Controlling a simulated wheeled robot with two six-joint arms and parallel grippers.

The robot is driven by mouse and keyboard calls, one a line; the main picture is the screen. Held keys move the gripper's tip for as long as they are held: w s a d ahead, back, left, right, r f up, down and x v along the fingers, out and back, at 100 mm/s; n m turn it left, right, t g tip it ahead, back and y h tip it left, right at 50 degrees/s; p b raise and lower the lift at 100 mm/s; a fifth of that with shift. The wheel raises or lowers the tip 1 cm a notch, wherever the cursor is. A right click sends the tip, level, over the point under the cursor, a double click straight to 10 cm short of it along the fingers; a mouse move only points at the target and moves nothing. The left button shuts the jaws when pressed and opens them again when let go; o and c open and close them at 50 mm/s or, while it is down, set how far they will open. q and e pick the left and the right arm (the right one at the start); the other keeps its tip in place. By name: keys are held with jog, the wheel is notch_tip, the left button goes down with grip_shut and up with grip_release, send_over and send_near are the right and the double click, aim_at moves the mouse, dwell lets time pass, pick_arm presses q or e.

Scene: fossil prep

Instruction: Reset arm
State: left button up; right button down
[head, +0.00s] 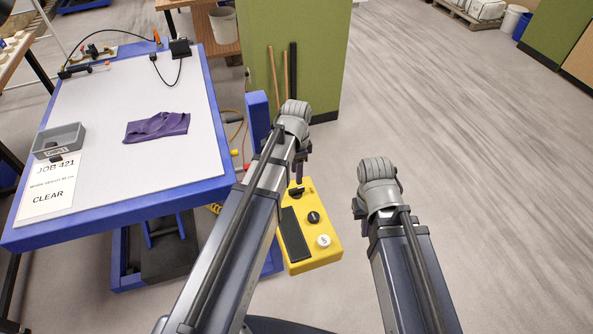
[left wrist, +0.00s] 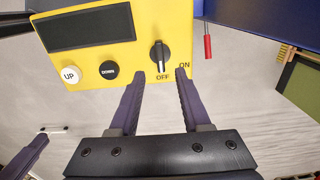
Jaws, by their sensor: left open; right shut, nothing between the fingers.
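A yellow control box (head: 312,262) stands beside the blue-framed table in the head view. In the left wrist view the box (left wrist: 180,20) fills the top, with a black knob (left wrist: 160,55) beside the labels OFF and ON. The knob's long grip lies in line with OFF. My left gripper (head: 299,172) is over the box's far end. In the left wrist view its open fingers (left wrist: 159,76) point at the knob, one on each side; contact cannot be told. My right gripper (head: 358,208) is shut and empty, right of the box, mostly hidden by its wrist.
The box also has a white UP button (left wrist: 70,74), a black DOWN button (left wrist: 109,70) and a dark panel (left wrist: 88,28). The table (head: 110,100) at left holds a purple cloth (head: 157,126) and a grey tray (head: 60,139).

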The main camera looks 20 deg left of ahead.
dwell(0.4)
pick_arm(q)
jog(key=s+d+f+n+b, duration=0.1)
jog(key=s+d+n, duration=0.1)
jog(key=s+d, duration=0.1)
jog(key=s+d+f+n+b, duration=0.2)
jog(key=s+d, duration=0.2)
jog(key=s, duration=0.2)
jog(key=s+d+f+n+y+b, duration=0.1)
jog(key=s+d+f+n+b, duration=0.1)
jog(key=s+d+n, duration=0.1)
jog(key=shift+s+d, duration=0.2)
jog(key=shift+s, duration=0.65)
jog(key=shift+s+d+n, duration=0.15)
jog(key=shift+s+n, duration=0.05)
jog(key=shift+n, duration=0.1)
